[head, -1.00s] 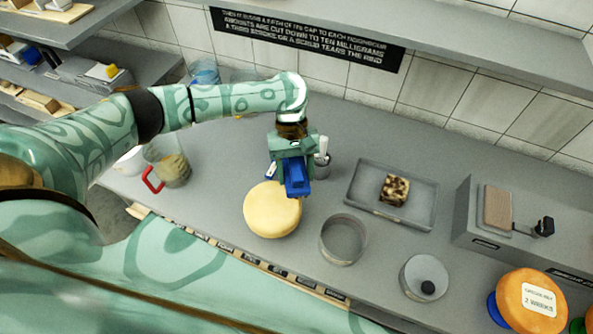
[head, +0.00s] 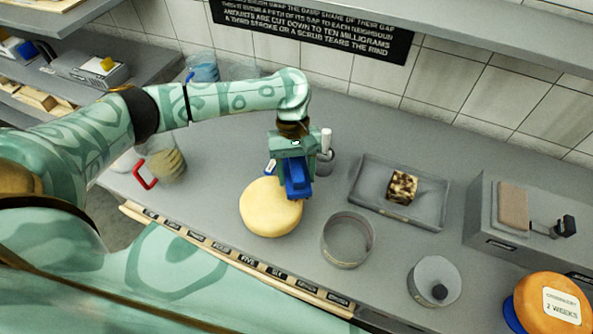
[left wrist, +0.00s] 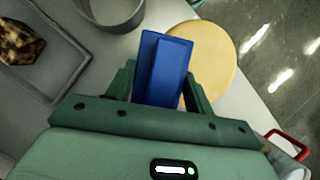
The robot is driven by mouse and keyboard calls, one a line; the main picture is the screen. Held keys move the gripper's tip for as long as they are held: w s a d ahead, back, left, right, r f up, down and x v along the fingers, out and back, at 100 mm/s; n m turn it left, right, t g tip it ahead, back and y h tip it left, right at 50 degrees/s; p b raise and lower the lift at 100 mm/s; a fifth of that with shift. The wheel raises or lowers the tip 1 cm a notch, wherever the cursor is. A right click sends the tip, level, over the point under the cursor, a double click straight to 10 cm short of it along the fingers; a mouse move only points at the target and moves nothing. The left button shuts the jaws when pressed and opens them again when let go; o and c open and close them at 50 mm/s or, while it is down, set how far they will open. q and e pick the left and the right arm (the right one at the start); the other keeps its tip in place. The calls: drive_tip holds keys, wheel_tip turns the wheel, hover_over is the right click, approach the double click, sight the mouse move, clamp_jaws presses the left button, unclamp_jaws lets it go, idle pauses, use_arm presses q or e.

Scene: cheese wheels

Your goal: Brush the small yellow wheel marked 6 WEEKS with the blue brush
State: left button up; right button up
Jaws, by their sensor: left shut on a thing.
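A pale yellow wheel (head: 268,212) lies on the grey counter in the middle of the head view. It also shows behind the brush in the left wrist view (left wrist: 215,58). No 6 WEEKS label is visible on it. My left gripper (head: 294,172) is shut on the blue brush (head: 298,185). The brush overlaps the wheel's upper right edge in the head view; I cannot tell whether it touches. The brush also fills the space between the fingers in the left wrist view (left wrist: 163,68). My right gripper is not in view.
A metal ring (head: 347,240) stands right of the wheel. Beyond it are a grey tray (head: 425,212) with a mottled block (head: 402,186), a round dish (head: 418,290) and an orange wheel (head: 535,292) labelled 2 WEEKS. A red-handled jug (head: 165,163) stands left.

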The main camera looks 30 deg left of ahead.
use_arm(q)
drive_tip(key=shift+f, duration=1)
